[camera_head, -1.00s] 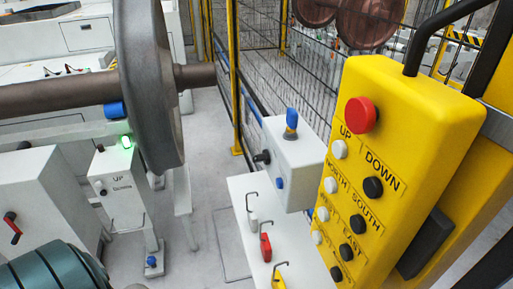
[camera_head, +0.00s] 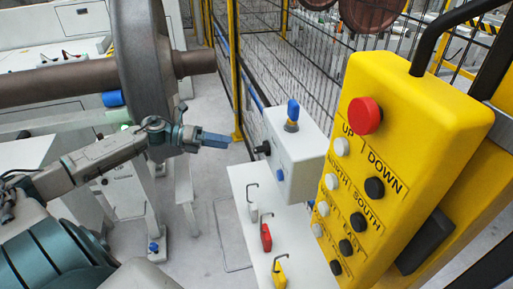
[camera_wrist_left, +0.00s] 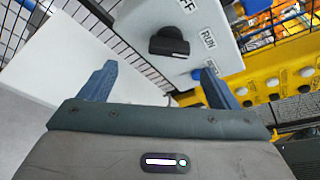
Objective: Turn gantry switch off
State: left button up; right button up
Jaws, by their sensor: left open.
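The grey switch box (camera_head: 303,163) stands beside the yellow pendant. It has a black rotary knob (camera_head: 263,148) on its left side and a blue knob (camera_head: 293,112) on top. In the left wrist view the black knob (camera_wrist_left: 169,42) sits on the grey panel, its bar lying roughly across the picture. A partly cropped label ending in "FF" is above it and another label is to its right. My left gripper (camera_head: 217,139) is open and empty, left of the box and pointing at the black knob, apart from it. In the left wrist view its blue fingers (camera_wrist_left: 160,72) are spread to either side below the knob.
A yellow pendant (camera_head: 400,150) with a red button and several black and white buttons is on the right. A white shelf (camera_head: 250,180) with hanging padlocks is below the box. A mesh fence (camera_head: 285,60) stands behind. A large wheelset (camera_head: 140,60) is at the left.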

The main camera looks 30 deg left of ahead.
aim_at(254, 149)
pick_arm(q)
jog(key=shift+m+g, duration=0.5)
jog(key=p+x, duration=0.1)
jog(key=x, duration=0.2)
jog(key=r+p+x, duration=0.1)
jog(key=x, duration=0.2)
jog(key=d+p+x, duration=0.1)
jog(key=x, duration=0.2)
jog(key=shift+s+d+r, duration=0.1)
jog(key=shift+s+r, duration=0.1)
jog(key=shift+w+d+f, duration=0.3)
jog(key=shift+w+d, duration=0.05)
jog(key=shift+d, duration=0.25)
jog(key=c, duration=1)
